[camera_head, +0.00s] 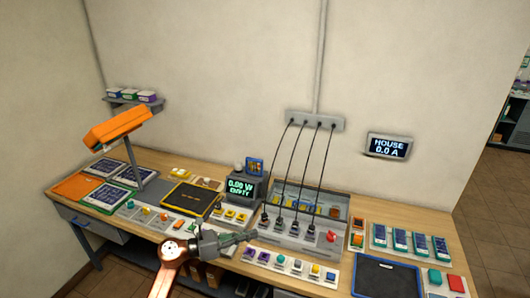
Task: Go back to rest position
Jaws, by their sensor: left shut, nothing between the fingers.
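My left gripper (244,236) is shut and empty in the head view. Its copper-coloured arm comes up from the bottom edge, and the gripper points right over the front part of the workbench (345,217). Its fingertips are close to the left end of a grey connector unit (300,241); I cannot tell whether they touch it. My right gripper is not in view.
Black cables hang from a wall strip (314,122) to plugs on the connector unit. A meter (241,187) reads 0.00 W, EMPTY. An orange lamp (118,127) overhangs the left side. A dark blue-edged tray (386,277) lies front right. A wall display (388,146) reads HOUSE 0.0 A.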

